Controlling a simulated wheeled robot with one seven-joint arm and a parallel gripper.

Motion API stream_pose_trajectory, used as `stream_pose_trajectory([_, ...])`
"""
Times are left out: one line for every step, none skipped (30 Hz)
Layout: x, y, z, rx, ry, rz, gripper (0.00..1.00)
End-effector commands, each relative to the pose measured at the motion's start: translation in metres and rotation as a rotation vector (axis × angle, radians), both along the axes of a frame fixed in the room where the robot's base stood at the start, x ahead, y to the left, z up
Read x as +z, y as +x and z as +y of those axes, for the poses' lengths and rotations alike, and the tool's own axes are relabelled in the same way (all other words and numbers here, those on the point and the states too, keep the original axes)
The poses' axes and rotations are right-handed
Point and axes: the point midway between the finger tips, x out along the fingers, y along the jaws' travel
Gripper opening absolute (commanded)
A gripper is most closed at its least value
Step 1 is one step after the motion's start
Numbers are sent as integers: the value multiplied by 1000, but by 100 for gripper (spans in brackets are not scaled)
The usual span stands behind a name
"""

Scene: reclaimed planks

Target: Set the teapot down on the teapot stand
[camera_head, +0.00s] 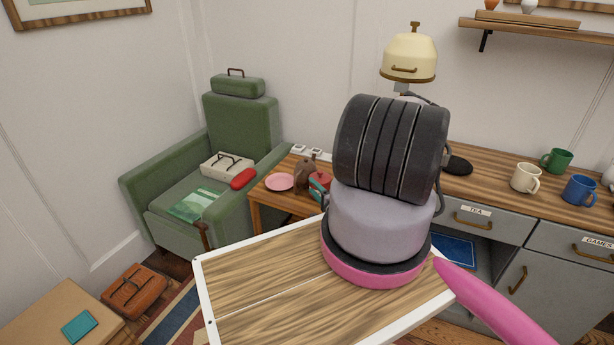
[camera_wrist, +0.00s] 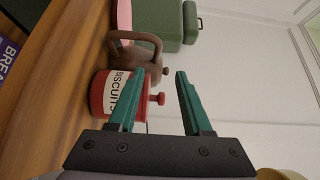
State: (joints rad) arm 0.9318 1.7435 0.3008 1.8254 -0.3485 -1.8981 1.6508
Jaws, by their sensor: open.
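The brown teapot (camera_head: 304,174) stands on the wooden side surface, just right of a flat pink round piece (camera_head: 280,182). I cannot tell whether this pink piece is the teapot stand; its edge shows in the wrist view (camera_wrist: 96,20). In the wrist view the teapot (camera_wrist: 150,50), with its looped handle and lid knob, lies beyond my gripper (camera_wrist: 160,72). My gripper is open, its teal fingers apart and holding nothing. My arm hides part of the surface in the head view.
A red biscuits tin (camera_wrist: 108,94) stands close beside the teapot, partly behind one finger. A green armchair (camera_head: 222,150) is left of the surface. A cream lamp (camera_head: 409,57) and mugs (camera_head: 525,178) are to the right. A purple box (camera_wrist: 10,62) lies at the wrist view's left edge.

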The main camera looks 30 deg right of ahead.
Motion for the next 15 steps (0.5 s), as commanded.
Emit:
stream_pose_trajectory([1, 5, 1, 2, 8, -5, 50])
stream_pose_trajectory([1, 9, 1, 3, 10, -5, 50])
stream_pose_trajectory([1, 16, 2, 3, 10, -5, 50])
stream_pose_trajectory([1, 21, 2, 4, 8, -6, 50])
stream_pose_trajectory([1, 26, 2, 4, 8, -6, 50])
stream_pose_trajectory([0, 33, 3, 4, 9, -4, 50])
stream_pose_trajectory([0, 37, 3, 4, 8, -4, 50])
stream_pose_trajectory([0, 41, 3, 4, 8, -3, 50])
stream_pose_trajectory([0, 46, 3, 3, 8, -2, 50])
stream_pose_trajectory([0, 48, 3, 2, 8, -2, 50])
stream_pose_trajectory([0, 51, 2, 1, 8, -3, 50])
stream_pose_trajectory([0, 53, 2, 1, 9, -3, 50])
stream_pose_trajectory([0, 54, 2, 1, 9, -3, 50])
stream_pose_trajectory([0, 56, 3, 2, 8, -3, 50])
stream_pose_trajectory([-1, 60, 3, 3, 7, -3, 50])
